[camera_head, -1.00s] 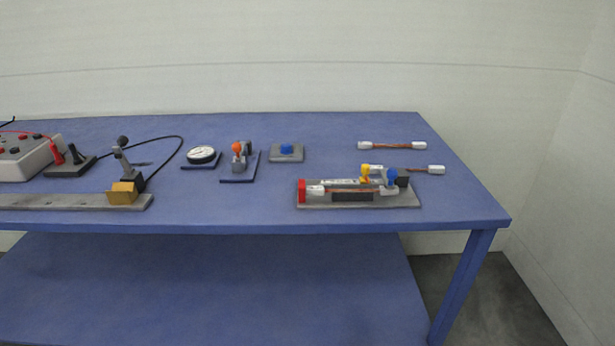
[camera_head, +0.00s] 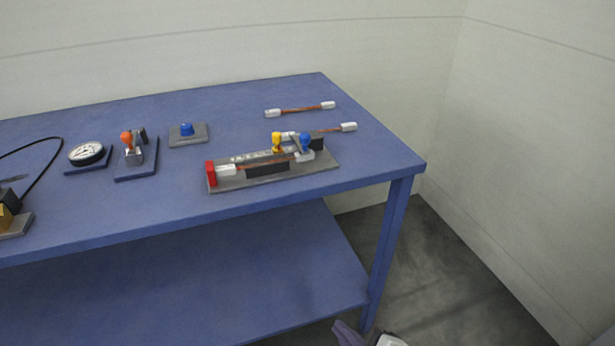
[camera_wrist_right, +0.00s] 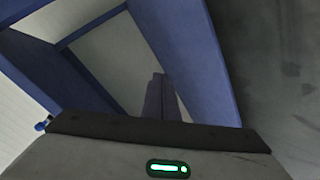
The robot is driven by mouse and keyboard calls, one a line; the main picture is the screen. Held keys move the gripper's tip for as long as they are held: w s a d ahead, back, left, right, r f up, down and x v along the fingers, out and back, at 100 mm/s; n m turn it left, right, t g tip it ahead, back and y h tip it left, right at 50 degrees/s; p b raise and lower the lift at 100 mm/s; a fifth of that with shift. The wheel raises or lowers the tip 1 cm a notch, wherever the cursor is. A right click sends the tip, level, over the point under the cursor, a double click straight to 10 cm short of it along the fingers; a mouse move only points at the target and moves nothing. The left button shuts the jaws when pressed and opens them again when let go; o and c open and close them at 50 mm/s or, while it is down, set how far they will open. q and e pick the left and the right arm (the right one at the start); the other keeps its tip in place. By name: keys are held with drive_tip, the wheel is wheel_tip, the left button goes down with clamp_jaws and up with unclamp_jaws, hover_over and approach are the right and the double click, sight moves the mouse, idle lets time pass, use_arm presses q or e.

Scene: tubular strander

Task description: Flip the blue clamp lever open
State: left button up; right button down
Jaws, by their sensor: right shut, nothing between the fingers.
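The blue clamp lever (camera_head: 305,140) is a blue knob at the right part of a grey fixture (camera_head: 330,163) near the table's front right. A yellow knob (camera_head: 277,140) stands just left of it. A cable with white ends lies along the fixture, by a red end block (camera_head: 211,173). My right gripper (camera_head: 344,330) shows at the bottom edge of the head view, low beside the table leg and well apart from the lever. In the right wrist view its fingers (camera_wrist_right: 160,95) are together and empty. My left gripper is out of view.
The blue table (camera_head: 100,215) has a lower shelf and a front right leg (camera_head: 390,245). Two cables (camera_head: 300,109) with white ends lie behind the fixture. A blue button (camera_head: 187,131), an orange-topped device (camera_head: 128,142) and a dial gauge (camera_head: 87,153) stand left.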

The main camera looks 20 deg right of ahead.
drive_tip(key=w+r+n+t+b, duration=0.2)
drive_tip(key=w+r+n+t, duration=0.1)
drive_tip(key=w+r+n, duration=0.5)
drive_tip(key=n+t+b, duration=0.3)
drive_tip(key=n+t, duration=0.3)
drive_tip(key=n, duration=1.1)
approach(302, 157)
drive_tip(key=s, duration=0.4)
drive_tip(key=shift+a+f, duration=0.1)
drive_tip(key=shift+f, duration=0.1)
drive_tip(key=x, duration=1)
drive_tip(key=shift+f+p, duration=0.25)
drive_tip(key=shift+p, duration=0.15)
